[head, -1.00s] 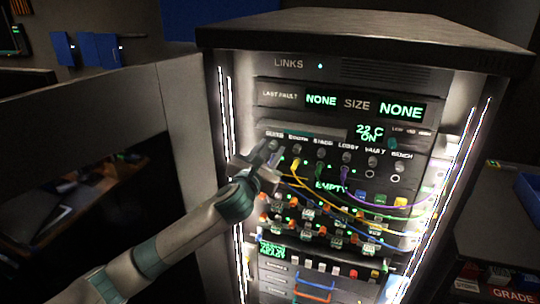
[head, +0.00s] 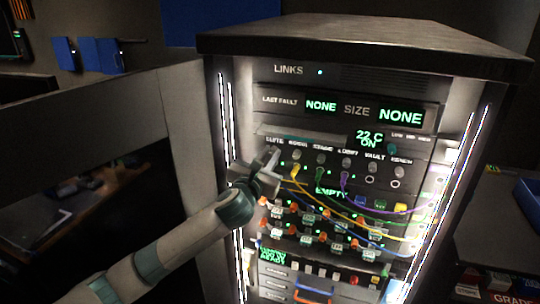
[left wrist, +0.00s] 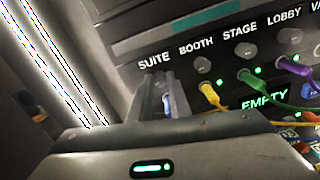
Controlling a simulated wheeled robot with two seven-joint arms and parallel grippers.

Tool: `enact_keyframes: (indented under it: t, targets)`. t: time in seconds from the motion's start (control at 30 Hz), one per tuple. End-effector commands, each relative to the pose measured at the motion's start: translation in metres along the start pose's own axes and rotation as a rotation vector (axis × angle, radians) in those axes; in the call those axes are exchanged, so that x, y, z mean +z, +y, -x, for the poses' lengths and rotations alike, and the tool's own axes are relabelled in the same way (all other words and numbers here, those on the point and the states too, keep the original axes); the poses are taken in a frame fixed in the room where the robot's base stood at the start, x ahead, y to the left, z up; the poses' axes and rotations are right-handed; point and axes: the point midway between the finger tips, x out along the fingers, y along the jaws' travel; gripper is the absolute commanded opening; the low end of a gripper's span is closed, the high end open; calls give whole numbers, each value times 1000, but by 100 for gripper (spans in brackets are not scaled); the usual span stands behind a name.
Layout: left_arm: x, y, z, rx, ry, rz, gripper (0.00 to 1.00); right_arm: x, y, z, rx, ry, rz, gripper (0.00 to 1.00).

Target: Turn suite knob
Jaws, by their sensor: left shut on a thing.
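The suite knob is at the left end of a row of grey knobs, under the SUITE label (head: 273,139), which also shows in the left wrist view (left wrist: 153,62). My left gripper (head: 271,156) reaches in from the left and is shut at this knob; its fingers (left wrist: 164,92) hide most of the knob, so its angle cannot be told. The booth knob (head: 296,154) is just to the right and stands clear of the fingers. My right gripper is not in view.
Yellow (head: 294,172), green (head: 319,173) and purple (head: 345,178) cables plug in below the neighbouring knobs and hang across the panel. A lit strip (head: 226,125) runs up the rack's left edge.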

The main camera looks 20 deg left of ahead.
Motion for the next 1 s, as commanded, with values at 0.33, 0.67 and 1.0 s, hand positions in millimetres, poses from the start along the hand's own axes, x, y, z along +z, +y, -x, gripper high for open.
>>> enact_keyframes:
  t: [0.33,0.67,1.0]
  targets:
    - [1,0,0,-1,2,218,0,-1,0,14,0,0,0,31]
    - [1,0,0,0,2,526,0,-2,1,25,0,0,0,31]
    - [0,0,0,0,2,850,0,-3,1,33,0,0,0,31]
